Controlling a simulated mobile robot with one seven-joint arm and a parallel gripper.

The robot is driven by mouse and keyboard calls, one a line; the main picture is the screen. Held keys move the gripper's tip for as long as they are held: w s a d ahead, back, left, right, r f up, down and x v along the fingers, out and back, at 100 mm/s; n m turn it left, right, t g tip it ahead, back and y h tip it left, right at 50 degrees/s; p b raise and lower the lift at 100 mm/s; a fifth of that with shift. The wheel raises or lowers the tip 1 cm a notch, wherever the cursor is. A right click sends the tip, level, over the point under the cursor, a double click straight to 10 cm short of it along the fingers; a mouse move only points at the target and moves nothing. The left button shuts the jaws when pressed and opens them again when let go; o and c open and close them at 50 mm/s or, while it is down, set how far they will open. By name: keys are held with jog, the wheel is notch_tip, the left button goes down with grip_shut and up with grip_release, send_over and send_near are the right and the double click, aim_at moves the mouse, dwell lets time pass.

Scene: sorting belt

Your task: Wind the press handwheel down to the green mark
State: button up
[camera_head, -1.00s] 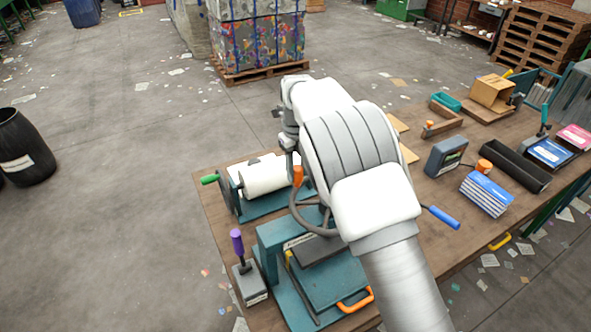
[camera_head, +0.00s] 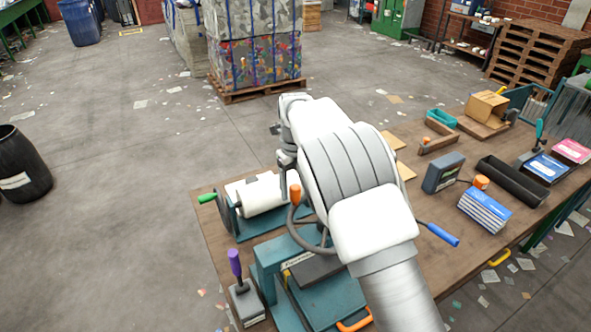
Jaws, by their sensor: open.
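The teal press (camera_head: 270,255) stands at the near left corner of the wooden table. Its handwheel has a dark grey rim (camera_head: 297,236), partly hidden behind my arm, and an upright orange knob (camera_head: 295,194) on the rim's left side. No green mark can be made out on the press. My gripper (camera_head: 286,162) shows only in part, at the far end of my white arm, just above the orange knob. Its jaws are open and hold nothing that I can see. Whether it touches the knob cannot be told.
A roller device with a green-handled crank (camera_head: 207,198) stands just behind the press. A purple-handled tool (camera_head: 236,270) stands at its left. A blue-handled lever (camera_head: 442,234), grey meter (camera_head: 443,173) and blue booklets (camera_head: 484,208) lie right of my arm. Open floor is at left.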

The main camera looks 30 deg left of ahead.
notch_tip(320, 180, up, 17)
dwell(0.4)
jog(key=shift+d, duration=0.1)
